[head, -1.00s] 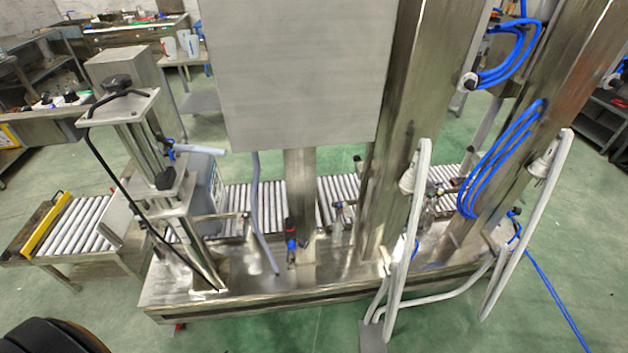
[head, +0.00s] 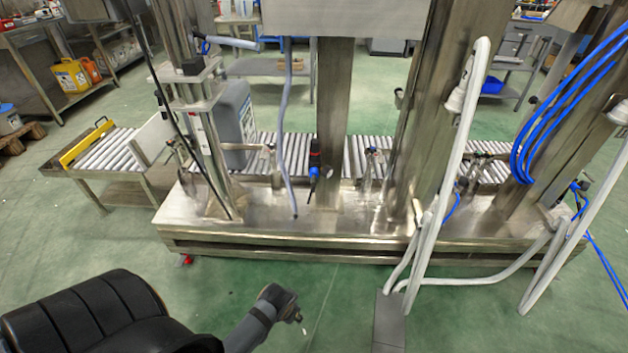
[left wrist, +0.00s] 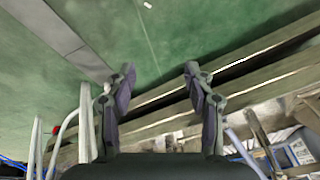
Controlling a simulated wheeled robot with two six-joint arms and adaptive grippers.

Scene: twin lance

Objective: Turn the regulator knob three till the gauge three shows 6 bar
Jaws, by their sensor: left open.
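A small black and blue regulator-like part (head: 314,165) stands on the front of the steel machine, by its middle post. A small round pale face beside it may be a gauge, but it is too small to read. I cannot tell which part is knob three or gauge three. My left gripper (head: 285,304) is in front of and below the machine's base, over the green floor, well apart from that part. In the left wrist view, its two fingers (left wrist: 159,74) are spread with nothing between them. My right gripper is not in view.
The steel machine base (head: 330,245) runs across the middle, with a roller conveyor (head: 105,150) behind and to the left. White hoses (head: 455,150) hang at the right. A grey canister (head: 235,115) stands on the conveyor. The green floor in front is mostly clear.

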